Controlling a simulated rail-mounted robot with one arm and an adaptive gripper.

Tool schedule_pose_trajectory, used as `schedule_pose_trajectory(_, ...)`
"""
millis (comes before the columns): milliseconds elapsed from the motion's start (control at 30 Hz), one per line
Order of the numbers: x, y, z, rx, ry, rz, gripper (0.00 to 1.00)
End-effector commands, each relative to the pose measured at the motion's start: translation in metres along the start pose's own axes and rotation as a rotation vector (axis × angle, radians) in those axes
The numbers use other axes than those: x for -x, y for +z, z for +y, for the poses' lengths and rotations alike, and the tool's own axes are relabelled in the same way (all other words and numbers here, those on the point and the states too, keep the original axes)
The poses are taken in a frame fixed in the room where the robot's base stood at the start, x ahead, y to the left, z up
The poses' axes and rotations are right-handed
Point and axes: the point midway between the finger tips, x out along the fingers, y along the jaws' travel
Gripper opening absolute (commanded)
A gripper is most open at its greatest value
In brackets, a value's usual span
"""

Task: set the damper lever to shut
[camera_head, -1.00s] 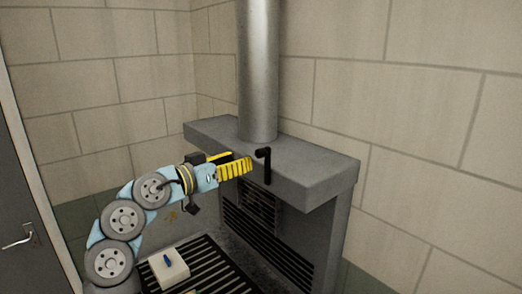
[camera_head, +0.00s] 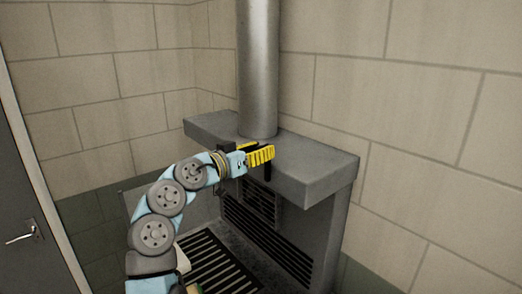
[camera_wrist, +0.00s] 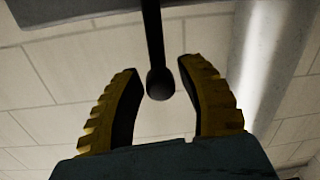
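The damper lever is a black bar on the front of the grey hood (camera_head: 318,166). In the head view only its lower part (camera_head: 268,174) shows below my gripper; the rest is hidden behind the yellow fingers. In the wrist view the lever (camera_wrist: 154,45) comes down from the top and ends in a round knob between the two fingers. My gripper (camera_head: 268,155) is at the hood's front edge. In the wrist view my gripper (camera_wrist: 160,70) is open, with a gap on each side of the knob.
A metal flue pipe (camera_head: 258,65) rises from the hood. Below are a slatted grate (camera_head: 222,262) and a louvred back panel (camera_head: 265,215). A pale block (camera_head: 182,257) is mostly hidden behind my arm. A grey door (camera_head: 30,200) stands at the left.

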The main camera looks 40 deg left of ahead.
Motion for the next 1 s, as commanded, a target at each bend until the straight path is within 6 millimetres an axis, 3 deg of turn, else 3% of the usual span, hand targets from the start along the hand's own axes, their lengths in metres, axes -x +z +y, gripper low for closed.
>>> schedule_pose_trajectory(33, 0.0, 0.0, 0.0, 0.0, 0.0, 0.0, 0.22)
schedule_pose_trajectory(100, 0.0, 0.0, 0.0, 0.0, 0.0, 0.0, 0.02)
schedule_pose_trajectory(133, 0.0, 0.0, 0.0, 0.0, 0.0, 0.0, 0.0)
schedule_pose_trajectory(567, 0.0, -0.001, -0.006, 0.068, 0.0, -0.002, 0.0)
schedule_pose_trajectory(1000, -0.002, 0.002, -0.04, 0.423, -0.005, -0.019, 0.0)
